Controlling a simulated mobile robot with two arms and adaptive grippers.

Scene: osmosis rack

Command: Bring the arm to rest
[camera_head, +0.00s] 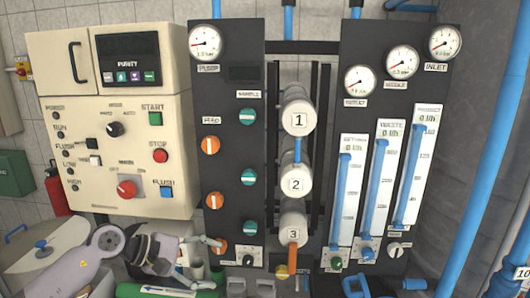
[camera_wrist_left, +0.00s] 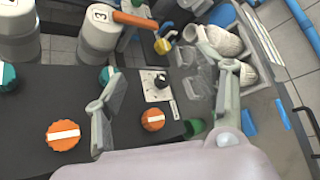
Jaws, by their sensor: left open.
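My left arm (camera_head: 85,265) comes in low from the left in the head view. Its gripper (camera_head: 212,262) is in front of the lower edge of the dark rack panel (camera_head: 228,150), near the lowest orange knob. In the left wrist view the two fingers of my left gripper (camera_wrist_left: 173,75) stand wide apart with nothing held between them. A black knob on a white plate (camera_wrist_left: 157,85) and an orange knob (camera_wrist_left: 153,119) show behind the gap. I cannot tell whether the fingers touch anything. My right gripper is in neither view.
The cream control box (camera_head: 120,120) hangs at the left, above a lidded drum (camera_head: 45,245). White numbered cylinders (camera_head: 296,180) and blue flow meters (camera_head: 378,185) fill the rack. A blue pipe (camera_head: 490,180) runs at the right.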

